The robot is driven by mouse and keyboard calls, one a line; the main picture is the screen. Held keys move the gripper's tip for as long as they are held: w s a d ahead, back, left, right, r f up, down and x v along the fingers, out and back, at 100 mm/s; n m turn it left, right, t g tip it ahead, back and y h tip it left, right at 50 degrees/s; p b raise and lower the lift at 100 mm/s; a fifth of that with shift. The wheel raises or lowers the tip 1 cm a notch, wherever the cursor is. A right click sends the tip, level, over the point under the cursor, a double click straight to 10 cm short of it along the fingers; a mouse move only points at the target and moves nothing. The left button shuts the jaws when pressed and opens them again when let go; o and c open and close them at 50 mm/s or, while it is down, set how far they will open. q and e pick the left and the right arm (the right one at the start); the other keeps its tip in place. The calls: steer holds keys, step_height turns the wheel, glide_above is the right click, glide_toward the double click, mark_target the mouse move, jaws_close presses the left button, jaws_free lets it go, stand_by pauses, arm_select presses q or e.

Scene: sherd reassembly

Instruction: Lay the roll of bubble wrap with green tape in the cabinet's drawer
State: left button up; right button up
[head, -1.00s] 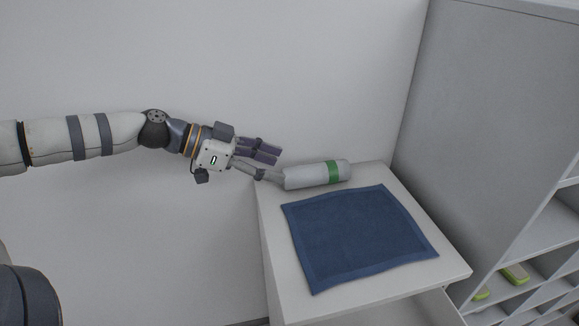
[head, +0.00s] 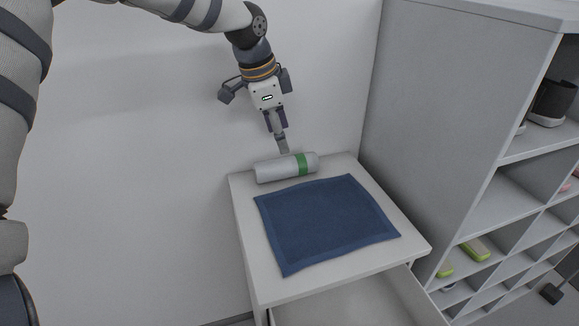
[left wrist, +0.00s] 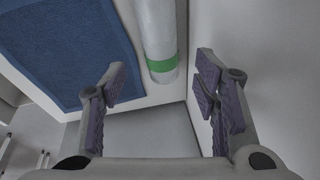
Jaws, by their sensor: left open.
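The roll of bubble wrap (head: 274,169) is grey-white with a band of green tape near its right end. It lies on the cabinet (head: 240,205) top, along the back edge by the wall. My left gripper (head: 283,150) points down just above and behind the roll in the head view. In the left wrist view the roll (left wrist: 157,25) enters from the top, between the spread fingers of the left gripper (left wrist: 160,80), and nothing is held. The cabinet's drawer (head: 345,305) is pulled open at the front, and the part in view looks empty. My right gripper is out of view.
A blue cloth (head: 325,222) covers most of the cabinet top in front of the roll. A tall grey shelf unit (head: 455,100) stands close on the right, with shoes (head: 552,100) and green items (head: 474,249) in its compartments. The wall is close behind.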

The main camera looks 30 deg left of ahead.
mark_target(284, 160)
arm_select(q)
steer(key=x, duration=0.9)
steer(key=shift+s+a+f+b, duration=0.2)
steer(key=shift+a+b, duration=0.1)
steer(key=shift+b, duration=0.05)
steer(key=shift+r, duration=0.1)
steer(key=shift+c, duration=0.2)
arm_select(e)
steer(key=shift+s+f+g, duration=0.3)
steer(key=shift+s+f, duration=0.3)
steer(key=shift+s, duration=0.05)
arm_select(q)
steer(key=c, duration=1)
steer(key=shift+r, duration=0.1)
